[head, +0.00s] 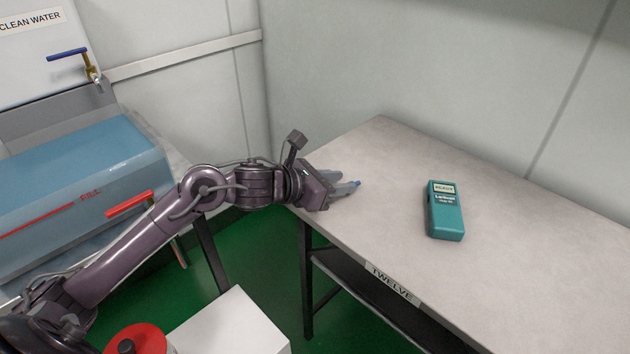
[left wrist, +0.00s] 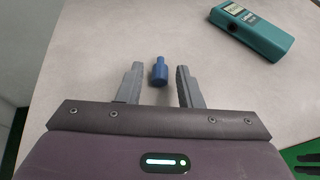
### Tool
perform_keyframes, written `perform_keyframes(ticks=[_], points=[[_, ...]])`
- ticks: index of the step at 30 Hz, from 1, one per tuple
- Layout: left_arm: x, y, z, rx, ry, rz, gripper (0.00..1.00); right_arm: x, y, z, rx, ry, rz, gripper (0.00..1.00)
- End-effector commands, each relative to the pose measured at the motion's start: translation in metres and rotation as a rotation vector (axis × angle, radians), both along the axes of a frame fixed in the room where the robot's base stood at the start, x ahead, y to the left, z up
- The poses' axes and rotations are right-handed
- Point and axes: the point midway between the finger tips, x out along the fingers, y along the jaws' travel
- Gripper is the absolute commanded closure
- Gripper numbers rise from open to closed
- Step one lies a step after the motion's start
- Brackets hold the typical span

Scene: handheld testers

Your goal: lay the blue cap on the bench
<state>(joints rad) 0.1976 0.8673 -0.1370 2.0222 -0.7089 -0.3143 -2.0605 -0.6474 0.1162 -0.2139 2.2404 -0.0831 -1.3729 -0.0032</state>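The blue cap (head: 357,183) is a small part at the fingertips of my left gripper (head: 347,184), over the near left part of the bench (head: 400,165). In the left wrist view the cap (left wrist: 159,73) shows as a short cylinder with a narrower stub. It sits between the two grey fingers of my left gripper (left wrist: 160,82), with a visible gap on each side. The gripper is open and not holding it. The cap appears to rest on the bench top. My right gripper is not in view.
A teal handheld tester (head: 445,211) lies on the bench to the right of the gripper. The bench front carries a "TWELVE" label (head: 392,283). Walls bound the bench behind. A blue tank (head: 80,190) stands at left and a white box (head: 230,325) in front. Much bench top is clear.

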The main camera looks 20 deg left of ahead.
Motion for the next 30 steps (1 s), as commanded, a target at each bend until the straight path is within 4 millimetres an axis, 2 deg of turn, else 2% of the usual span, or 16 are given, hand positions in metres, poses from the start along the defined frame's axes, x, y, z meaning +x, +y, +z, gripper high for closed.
perform_keyframes(ticks=[9, 15, 24, 30], points=[[-0.044, 0.025, 0.018, 0.008, 0.004, -0.006, 0.68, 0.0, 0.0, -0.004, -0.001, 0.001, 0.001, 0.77], [-0.063, 0.038, 0.027, 0.004, 0.003, -0.004, 0.68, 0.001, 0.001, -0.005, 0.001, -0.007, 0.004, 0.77], [-0.083, 0.051, 0.04, -0.001, 0.0, -0.004, 0.68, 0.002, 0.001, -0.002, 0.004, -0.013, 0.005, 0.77], [-0.087, 0.054, 0.043, 0.001, -0.001, -0.004, 0.68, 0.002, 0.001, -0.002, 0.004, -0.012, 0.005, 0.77]])
